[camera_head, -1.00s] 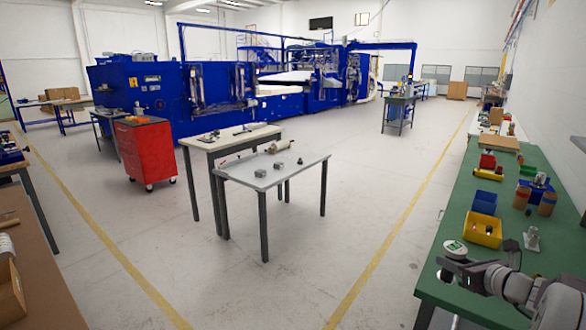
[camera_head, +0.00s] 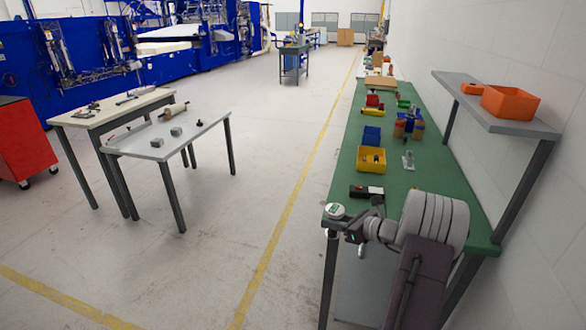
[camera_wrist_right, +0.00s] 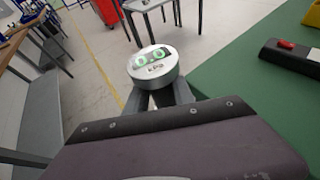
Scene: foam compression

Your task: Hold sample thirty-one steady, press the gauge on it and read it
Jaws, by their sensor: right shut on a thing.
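My right gripper (camera_head: 347,224) is shut on a round white gauge (camera_head: 335,210), held by the near left corner of the green bench. In the right wrist view the gauge (camera_wrist_right: 153,64) sits between the fingertips, its lit green display reading 0.0 above the letters kPa. It presses on nothing that I can see. I cannot pick out sample thirty-one: no label is legible. My left gripper is out of view.
The green bench (camera_head: 345,182) carries a yellow bin (camera_head: 371,159), a blue bin (camera_head: 372,135) and a black case with a red part (camera_head: 366,192). A wall shelf (camera_head: 500,118) with an orange box (camera_head: 511,102) stands at the right. Open floor (camera_head: 240,215) lies between table and bench.

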